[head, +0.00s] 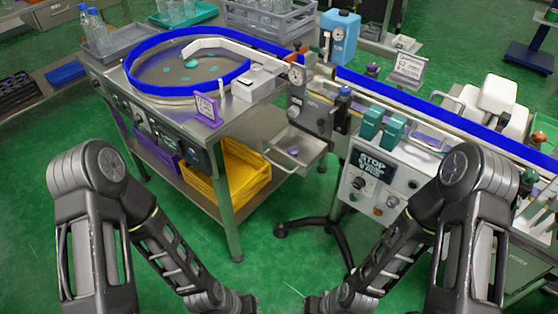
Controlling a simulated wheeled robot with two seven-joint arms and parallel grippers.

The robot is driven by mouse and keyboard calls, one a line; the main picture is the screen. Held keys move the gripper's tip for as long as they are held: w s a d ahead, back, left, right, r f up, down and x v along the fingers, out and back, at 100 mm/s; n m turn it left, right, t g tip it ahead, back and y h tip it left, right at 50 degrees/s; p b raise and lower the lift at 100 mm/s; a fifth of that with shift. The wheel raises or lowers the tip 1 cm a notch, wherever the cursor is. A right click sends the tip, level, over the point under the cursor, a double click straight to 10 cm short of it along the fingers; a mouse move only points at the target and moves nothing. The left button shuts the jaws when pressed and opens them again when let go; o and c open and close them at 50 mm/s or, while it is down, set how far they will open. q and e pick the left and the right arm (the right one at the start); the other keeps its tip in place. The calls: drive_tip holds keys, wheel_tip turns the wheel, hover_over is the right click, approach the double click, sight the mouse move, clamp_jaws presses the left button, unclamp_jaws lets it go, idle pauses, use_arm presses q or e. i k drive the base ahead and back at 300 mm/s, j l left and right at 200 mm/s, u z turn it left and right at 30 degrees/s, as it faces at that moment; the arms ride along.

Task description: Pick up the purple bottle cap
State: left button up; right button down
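A small purple spot (293,151), which looks like the purple bottle cap, lies in the metal catch tray (312,152) on the front of the machine. It is small, and its exact shape is hard to make out. My two arms reach down to the bottom middle of the head view, and their far ends come close together at the lower edge. The fingers of both grippers cannot be made out there. Both arm ends are well below and apart from the tray.
A steel cart (228,190) with a blue-rimmed round table (133,84) stands left of the tray, with a yellow crate (240,170) below. Green floor (270,255) is open in front.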

sight(292, 151)
drive_tip(key=i+j+z, duration=0.15)
drive_tip(key=z, duration=0.3)
drive_tip(key=i+j+z, duration=0.15)
drive_tip(key=z, duration=0.3)
drive_tip(key=i+j+z, duration=0.1)
drive_tip(key=j+z, duration=0.3)
drive_tip(key=l, duration=0.1)
